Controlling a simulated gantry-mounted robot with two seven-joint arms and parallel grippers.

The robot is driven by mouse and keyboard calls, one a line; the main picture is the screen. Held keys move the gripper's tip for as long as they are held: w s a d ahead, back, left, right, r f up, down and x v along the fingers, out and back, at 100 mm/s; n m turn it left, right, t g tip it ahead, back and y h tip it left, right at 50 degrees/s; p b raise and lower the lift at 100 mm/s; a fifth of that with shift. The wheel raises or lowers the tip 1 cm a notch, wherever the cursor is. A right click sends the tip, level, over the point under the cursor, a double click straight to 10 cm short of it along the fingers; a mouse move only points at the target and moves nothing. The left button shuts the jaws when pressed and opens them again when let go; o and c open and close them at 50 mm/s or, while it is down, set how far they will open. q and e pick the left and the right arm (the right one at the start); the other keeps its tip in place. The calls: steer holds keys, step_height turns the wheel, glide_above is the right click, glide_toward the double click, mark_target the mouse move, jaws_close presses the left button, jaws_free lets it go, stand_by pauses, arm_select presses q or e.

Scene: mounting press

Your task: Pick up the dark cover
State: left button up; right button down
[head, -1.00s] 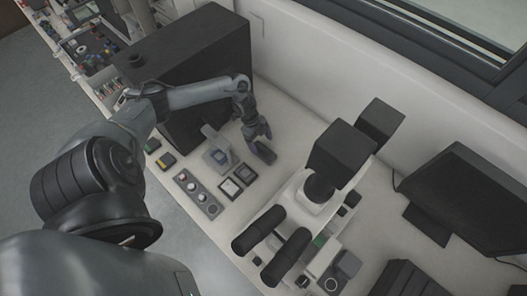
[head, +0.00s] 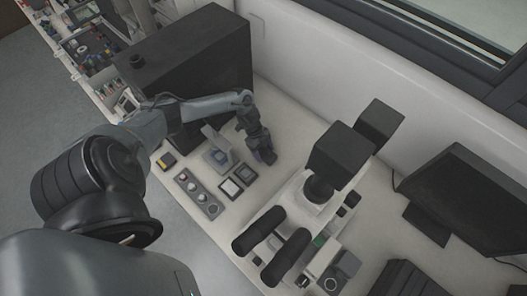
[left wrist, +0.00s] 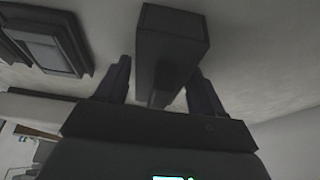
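The dark cover (left wrist: 172,45), a long dark block, shows in the left wrist view between my left gripper's two fingers. A gap shows between the left-hand finger and the block; the other finger is close to its side, and I cannot tell if it touches. My left gripper (head: 264,154) points down at the white bench in the head view, where it mostly hides the cover. In the left wrist view the gripper (left wrist: 160,88) is open around the cover. My right gripper is not in view.
Two dark-framed square pads (head: 236,182) and a grey control strip (head: 198,193) lie in front of the gripper. A small clear-and-grey device (head: 217,155) stands left of it. A big black box (head: 185,75) is behind and a microscope (head: 340,155) is at right.

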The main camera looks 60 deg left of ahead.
arm_select(q)
steer(key=c, duration=0.7)
steer(key=shift+r, duration=0.1)
